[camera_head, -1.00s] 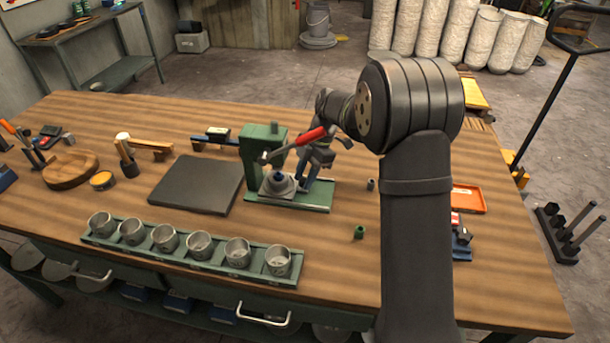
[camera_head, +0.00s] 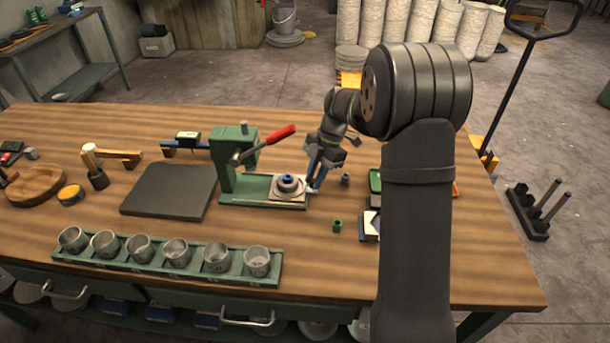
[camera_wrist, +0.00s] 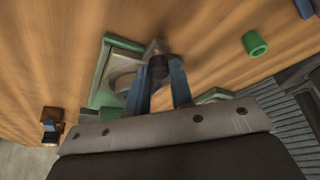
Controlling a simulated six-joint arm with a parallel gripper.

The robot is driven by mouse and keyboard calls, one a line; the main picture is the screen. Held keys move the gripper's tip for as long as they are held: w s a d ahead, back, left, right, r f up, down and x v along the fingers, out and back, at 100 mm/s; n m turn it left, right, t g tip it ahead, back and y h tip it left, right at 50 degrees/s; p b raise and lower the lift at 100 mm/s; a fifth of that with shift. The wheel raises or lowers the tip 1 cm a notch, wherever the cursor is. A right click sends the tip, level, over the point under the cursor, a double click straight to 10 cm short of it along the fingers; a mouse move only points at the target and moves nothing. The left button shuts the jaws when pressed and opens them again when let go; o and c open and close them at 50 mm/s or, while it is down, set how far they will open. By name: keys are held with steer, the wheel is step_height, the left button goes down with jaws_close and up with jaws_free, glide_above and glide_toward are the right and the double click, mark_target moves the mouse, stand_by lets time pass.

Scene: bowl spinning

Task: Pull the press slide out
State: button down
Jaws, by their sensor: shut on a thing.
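The green press (camera_head: 228,158) stands on the bench with its red-handled lever (camera_head: 280,134) pointing up to the right. Its slide (camera_head: 278,195), a pale plate carrying a round grey form with a blue centre (camera_head: 288,181), sits at the right end of the green base, clear of the press column. My gripper (camera_head: 316,182) is at the slide's right end. In the wrist view its two blue fingers (camera_wrist: 160,88) are closed on the dark knob (camera_wrist: 158,66) at the slide's end. The fingers hide part of the knob.
A rack of metal cups (camera_head: 165,262) lies along the front. A dark slab (camera_head: 170,190) is left of the press. A small green cylinder (camera_head: 337,226) stands to the right of the base, and small trays are partly hidden behind my arm.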

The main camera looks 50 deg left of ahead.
steer(key=c, duration=1.3)
jaws_free()
steer(key=shift+o, duration=0.2)
steer(key=shift+r, duration=0.1)
steer(key=v, duration=1.7)
steer(key=shift+r, duration=0.2)
steer(key=x, duration=1.7)
steer(key=shift+f, duration=0.25)
steer(key=shift+s+a, duration=0.1)
steer(key=v, duration=1.7)
steer(key=shift+r, duration=0.25)
